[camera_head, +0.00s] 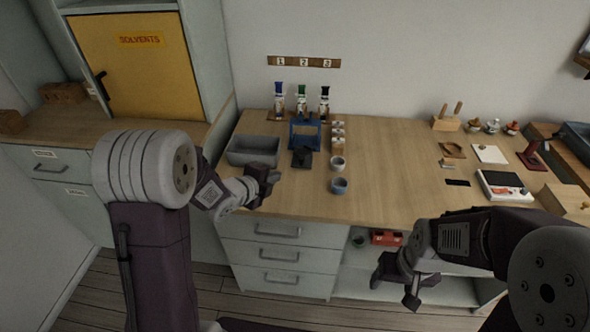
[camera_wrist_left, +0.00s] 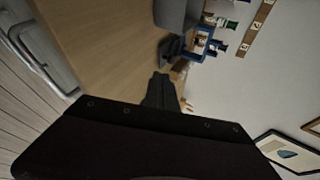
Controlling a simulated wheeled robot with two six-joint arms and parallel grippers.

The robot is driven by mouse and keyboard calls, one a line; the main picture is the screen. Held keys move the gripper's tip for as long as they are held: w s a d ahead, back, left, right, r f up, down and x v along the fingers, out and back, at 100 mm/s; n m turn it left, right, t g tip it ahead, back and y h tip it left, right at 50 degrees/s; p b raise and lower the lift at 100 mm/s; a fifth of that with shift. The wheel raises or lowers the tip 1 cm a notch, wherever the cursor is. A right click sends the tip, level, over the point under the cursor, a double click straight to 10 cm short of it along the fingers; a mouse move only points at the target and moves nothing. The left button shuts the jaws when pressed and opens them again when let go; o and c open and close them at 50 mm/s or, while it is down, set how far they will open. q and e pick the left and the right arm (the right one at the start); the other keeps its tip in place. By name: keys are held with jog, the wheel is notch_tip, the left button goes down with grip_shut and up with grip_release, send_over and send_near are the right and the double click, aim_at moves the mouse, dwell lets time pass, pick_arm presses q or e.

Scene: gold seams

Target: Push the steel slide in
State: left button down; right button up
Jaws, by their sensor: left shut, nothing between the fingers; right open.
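I cannot make out for sure which part is the steel slide. A blue frame (camera_head: 305,134) stands on the bench with a dark block (camera_head: 302,157) at its front; both also show in the left wrist view, the frame (camera_wrist_left: 201,44) beyond my fingertips and the block (camera_wrist_left: 172,48) beside it. My left gripper (camera_head: 272,178) is shut and empty, over the bench's front edge, left of and nearer than the dark block. Its fingers (camera_wrist_left: 160,80) point towards the block, apart from it. My right gripper (camera_head: 394,292) is open and empty, low in front of the bench's open shelf.
A grey bin (camera_head: 253,151) stands left of the blue frame. Several bottles (camera_head: 302,103) stand behind it. The bench (camera_head: 395,175) is clear in the middle. A red-and-white device (camera_head: 503,186) lies at the right.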

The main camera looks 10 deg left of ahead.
pick_arm(q)
jog(key=shift+w+d+f, duration=0.25)
jog(key=shift+w, duration=0.05)
send_near(300, 162)
jog(key=f, duration=0.1)
jog(key=w+f, duration=0.1)
jog(key=f, duration=0.1)
jog(key=shift+w+d+f, duration=0.15)
jog(key=shift+w+d, duration=0.05)
jog(key=shift+d, duration=0.15)
jog(key=shift+w+d, duration=0.2)
jog(key=shift+w, duration=0.45)
jog(key=shift+w+d, duration=0.2)
jog(key=shift+w, duration=0.4)
jog(key=shift+w+d, duration=0.25)
jog(key=shift+w, duration=0.4)
pick_arm(e)
jog(key=shift+r, duration=0.1)
jog(key=shift+w, duration=0.1)
